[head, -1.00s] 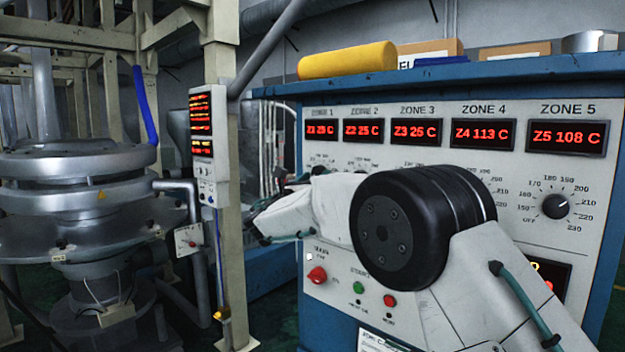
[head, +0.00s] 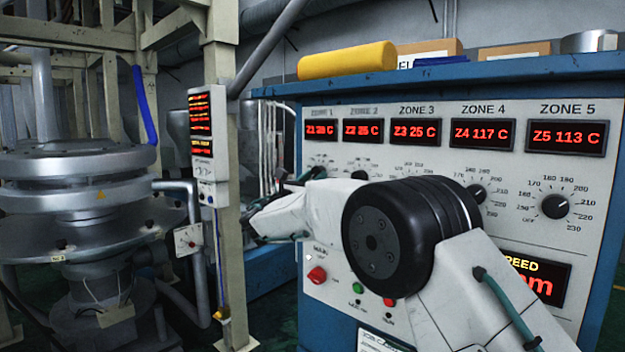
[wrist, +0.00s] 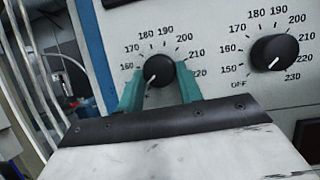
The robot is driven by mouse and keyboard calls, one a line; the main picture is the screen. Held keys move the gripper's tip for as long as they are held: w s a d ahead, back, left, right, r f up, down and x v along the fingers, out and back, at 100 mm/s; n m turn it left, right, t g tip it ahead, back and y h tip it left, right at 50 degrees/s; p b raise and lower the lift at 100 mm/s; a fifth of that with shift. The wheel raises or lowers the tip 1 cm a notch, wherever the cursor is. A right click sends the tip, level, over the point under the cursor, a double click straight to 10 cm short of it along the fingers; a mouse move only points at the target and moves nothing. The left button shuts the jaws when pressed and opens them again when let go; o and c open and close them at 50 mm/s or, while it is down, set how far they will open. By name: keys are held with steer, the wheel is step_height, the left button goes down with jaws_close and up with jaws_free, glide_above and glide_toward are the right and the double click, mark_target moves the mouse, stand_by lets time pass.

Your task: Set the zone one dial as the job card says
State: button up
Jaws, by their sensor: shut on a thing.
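In the wrist view the zone one dial (wrist: 159,71) is a black round knob on a pale panel, with a printed scale reaching 220. Its white pointer line is toward the lower left, below the 150 mark. My gripper (wrist: 161,75) has its two teal fingers on either side of this knob, shut on it. In the head view my arm hides most of the area below the zone one display (head: 320,129), which reads about 25 C. The job card (head: 383,342) is a white sheet low on the panel, cut off and unreadable.
A second black dial (wrist: 275,52) sits close to the right of my right finger. The zone 4 dial (head: 477,194) and zone 5 dial (head: 555,206) are farther right. A red knob (head: 317,275) and green button (head: 358,288) lie below my arm.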

steer(key=m+g+h, duration=0.1)
steer(key=m, duration=0.1)
steer(key=m+g+h, duration=0.1)
steer(key=m, duration=0.2)
steer(key=m+g+h, duration=0.1)
steer(key=m, duration=0.2)
steer(key=shift+w+a, duration=0.15)
steer(key=shift+a, duration=0.1)
steer(key=shift+w+a+r+m+g+h, duration=0.1)
steer(key=shift+m+g+h, duration=0.25)
steer(key=shift+m+g, duration=0.8)
steer(key=shift+a+m+g+h, duration=0.1)
steer(key=shift+m+g+h, duration=0.25)
steer(key=shift+m, duration=1.6)
steer(key=o, duration=1)
steer(key=v, duration=0.7)
steer(key=shift+a, duration=0.3)
